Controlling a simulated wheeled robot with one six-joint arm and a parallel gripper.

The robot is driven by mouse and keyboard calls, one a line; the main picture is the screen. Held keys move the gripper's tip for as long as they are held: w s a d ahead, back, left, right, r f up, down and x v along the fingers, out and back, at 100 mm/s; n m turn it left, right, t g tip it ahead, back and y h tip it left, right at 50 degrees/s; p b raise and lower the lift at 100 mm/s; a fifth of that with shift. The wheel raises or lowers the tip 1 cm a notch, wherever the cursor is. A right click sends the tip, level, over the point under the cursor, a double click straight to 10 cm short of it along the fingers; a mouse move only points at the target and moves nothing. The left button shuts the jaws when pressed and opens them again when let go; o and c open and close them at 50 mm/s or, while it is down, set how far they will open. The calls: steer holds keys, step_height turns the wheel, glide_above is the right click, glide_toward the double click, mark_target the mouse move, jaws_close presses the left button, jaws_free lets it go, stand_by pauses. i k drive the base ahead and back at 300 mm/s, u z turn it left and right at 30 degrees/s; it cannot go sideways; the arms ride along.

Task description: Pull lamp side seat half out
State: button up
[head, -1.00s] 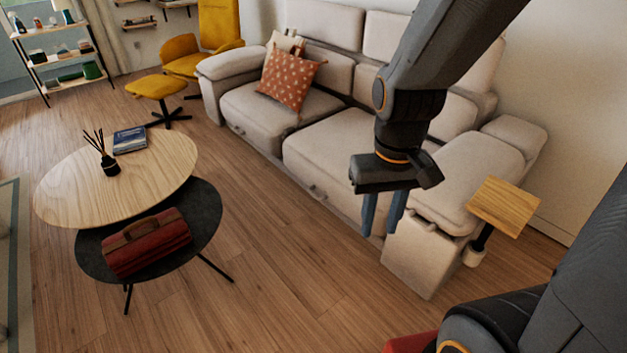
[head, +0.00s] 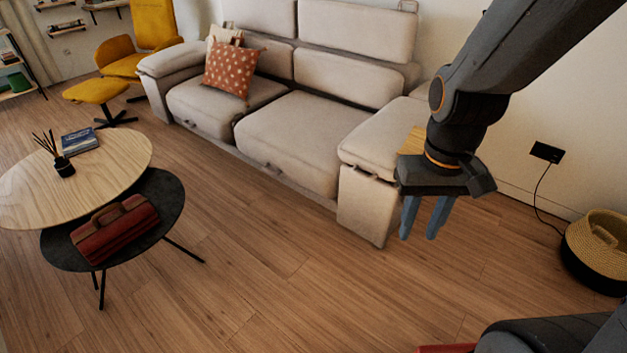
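The beige sofa (head: 352,78) stands against the back wall. Its left seat (head: 222,98) carries the cushions, and its right seat (head: 295,135) is bare.
A two-level coffee table (head: 120,170) with a red bag (head: 115,232) stands at left. A yellow chair (head: 150,38) and footstool (head: 95,92) are at the back left. A woven basket (head: 598,250) and wall socket (head: 546,152) are at right. The floor (head: 270,265) before the sofa is clear.

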mark_target(298, 135)
steer(key=z, duration=0.2)
steer(key=k, duration=0.45)
steer(key=u, duration=0.5)
steer(key=i, duration=0.6)
steer(key=u, duration=0.6)
steer(key=i, duration=1)
steer(key=z, duration=0.4)
